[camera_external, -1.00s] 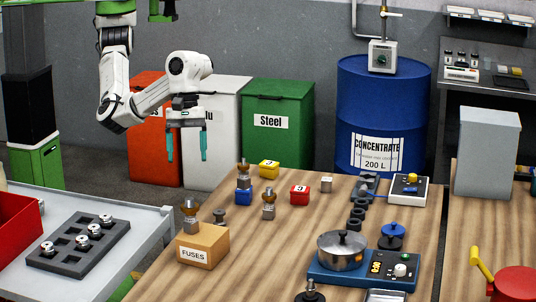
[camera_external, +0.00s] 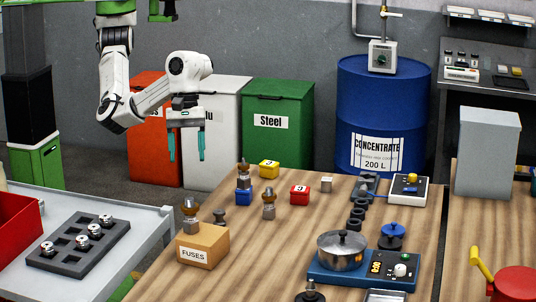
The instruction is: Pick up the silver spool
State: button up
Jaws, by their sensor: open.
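Several small silver spool-like parts sit in pockets of a dark grey tray (camera_external: 98,244) on the left: one at its far end (camera_external: 105,220), a silver part (camera_external: 95,230) below it, another (camera_external: 82,242) and one near the front edge (camera_external: 47,248).
The tray lies on a grey bench (camera_external: 150,225) beside a red bin (camera_external: 18,222). The wooden table (camera_external: 290,230) holds a fuses box (camera_external: 203,245), several bulb-like pieces, yellow and red blocks, and a steel pot (camera_external: 342,252) on a blue scale-like unit. The middle of the wooden table is clear.

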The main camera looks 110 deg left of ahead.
jog(key=w+a+f+m+y+p, duration=0.2)
jog(key=a+f+m+p, duration=0.1)
jog(key=a+f+m, duration=0.25)
jog(key=m+y+p, duration=0.2)
jog(key=m+p, duration=0.1)
jog(key=m, duration=0.6)
send_near(219, 211)
jog(key=shift+n, duration=0.25)
notch_tip(219, 211, down, 5)
jog(key=b, duration=0.4)
jog(key=shift+a+f, duration=0.1)
jog(key=shift+f, duration=0.1)
jog(key=shift+w+a+f+p, duration=0.1)
jog(key=shift+w+f+p, duration=0.1)
jog(key=shift+f, duration=0.65)
jog(key=shift+w+a+f+p, duration=0.1)
jog(key=shift+w+f+p, duration=0.15)
jog(key=shift+f, duration=0.6)
jog(key=shift+w+a+f+p, duration=0.1)
jog(key=shift+w+f+p, duration=0.1)
jog(key=shift+f, duration=0.65)
jog(key=c, duration=1.1)
jog(key=shift+r, duration=0.1)
